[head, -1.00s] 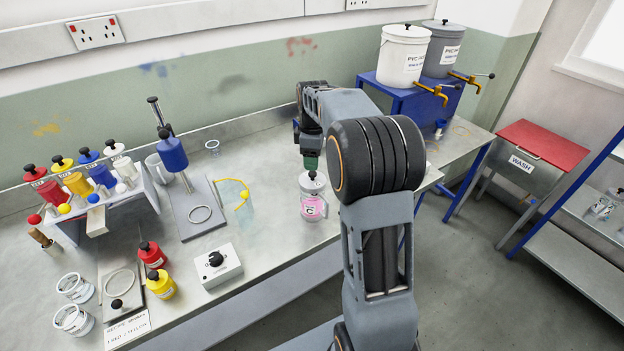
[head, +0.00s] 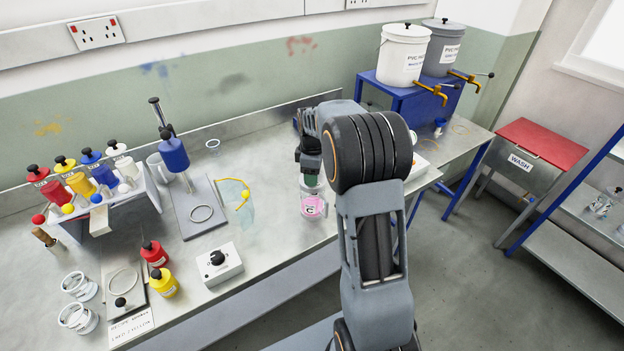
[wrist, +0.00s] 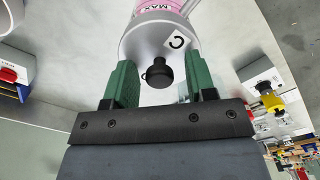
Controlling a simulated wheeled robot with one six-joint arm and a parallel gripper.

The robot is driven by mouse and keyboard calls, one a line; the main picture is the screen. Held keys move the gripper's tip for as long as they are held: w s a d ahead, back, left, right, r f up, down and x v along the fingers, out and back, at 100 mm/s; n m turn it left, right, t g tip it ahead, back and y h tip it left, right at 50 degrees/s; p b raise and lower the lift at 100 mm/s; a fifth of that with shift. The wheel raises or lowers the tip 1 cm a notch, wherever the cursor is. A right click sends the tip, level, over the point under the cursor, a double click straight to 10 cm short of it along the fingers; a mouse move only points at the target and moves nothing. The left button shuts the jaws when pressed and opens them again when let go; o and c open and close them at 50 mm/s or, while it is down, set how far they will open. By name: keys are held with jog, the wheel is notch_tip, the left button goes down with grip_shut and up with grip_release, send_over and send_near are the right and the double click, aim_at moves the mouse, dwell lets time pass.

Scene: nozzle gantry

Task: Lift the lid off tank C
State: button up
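Tank C (head: 313,207) is a clear jar with pink liquid and a C label, standing upright on the steel bench. Its grey lid (wrist: 150,38) with a black knob (wrist: 158,72) shows in the wrist view, seated on the tank as far as I can see. My gripper (head: 309,181) is above the tank in the head view and hides the knob there. In the wrist view the green fingers of my gripper (wrist: 162,85) are apart, one on each side of the knob, with a gap showing at least on the right. Nothing is held.
Safety glasses (head: 240,194) and a blue-topped stand (head: 173,155) are left of the tank. A rack of colored bottles (head: 105,200) is far left. White and grey buckets (head: 402,55) stand on a blue stand behind right.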

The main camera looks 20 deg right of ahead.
jog(key=c, duration=0.9)
jog(key=shift+o, duration=0.2)
jog(key=shift+r, duration=0.1)
